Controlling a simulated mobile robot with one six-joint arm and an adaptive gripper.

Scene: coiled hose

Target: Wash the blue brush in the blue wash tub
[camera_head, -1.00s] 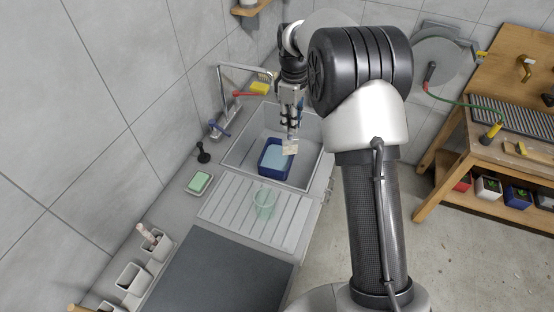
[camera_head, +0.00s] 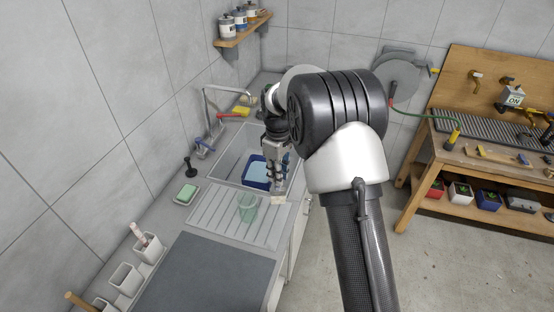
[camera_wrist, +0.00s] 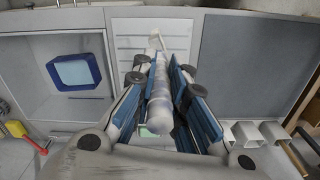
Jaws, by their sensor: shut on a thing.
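The blue wash tub (camera_head: 249,176) stands in the sink with light blue liquid inside. It also shows at the left of the wrist view (camera_wrist: 52,75). My gripper (camera_head: 277,178) is over the near right part of the sink, to the right of the tub. In the wrist view my gripper (camera_wrist: 161,72) is shut around the pale, greyish handle of a brush (camera_wrist: 158,105). The brush (camera_head: 278,200) points downward, with a pale head near the drainboard's far right edge. No blue colour is clear on the brush. I cannot tell whether its tip touches anything.
The ribbed drainboard (camera_head: 212,222) carries a green translucent cup (camera_head: 247,208). A tap (camera_head: 207,110) rises behind the sink. A green sponge (camera_head: 187,192) lies in a dish at the left. A dark mat (camera_head: 195,275) and white holders (camera_head: 126,278) are nearer. A workbench (camera_head: 440,150) is right.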

